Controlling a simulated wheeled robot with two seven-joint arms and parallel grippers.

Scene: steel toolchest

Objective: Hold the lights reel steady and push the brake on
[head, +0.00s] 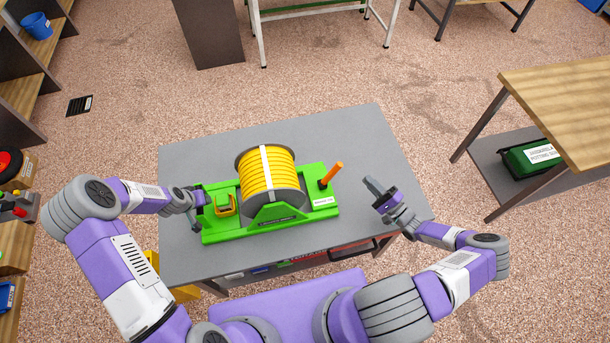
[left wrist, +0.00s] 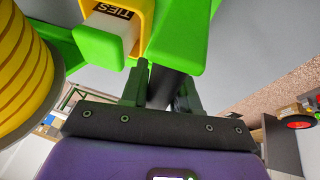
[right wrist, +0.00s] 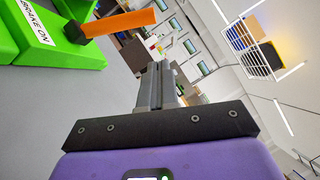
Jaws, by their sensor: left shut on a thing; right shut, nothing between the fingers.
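The lights reel (head: 268,175), wound with yellow line and a white band, sits in a green stand (head: 235,232) on the grey toolchest top. An orange brake lever (head: 332,174) leans right at the stand's right end; it shows in the right wrist view (right wrist: 118,22) too. A "BRAKE ON" label (right wrist: 35,22) lies beside it. My left gripper (head: 196,199) is shut on a dark handle (left wrist: 178,88) at the stand's left end. My right gripper (head: 374,187) is shut and empty, right of the lever and apart from it.
A yellow holder (head: 224,204) marked "TIES" sits on the stand's left part. The toolchest top (head: 350,130) is bare behind and right of the stand. A wooden-topped bench (head: 560,95) stands to the right, and shelves (head: 22,95) stand at the left.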

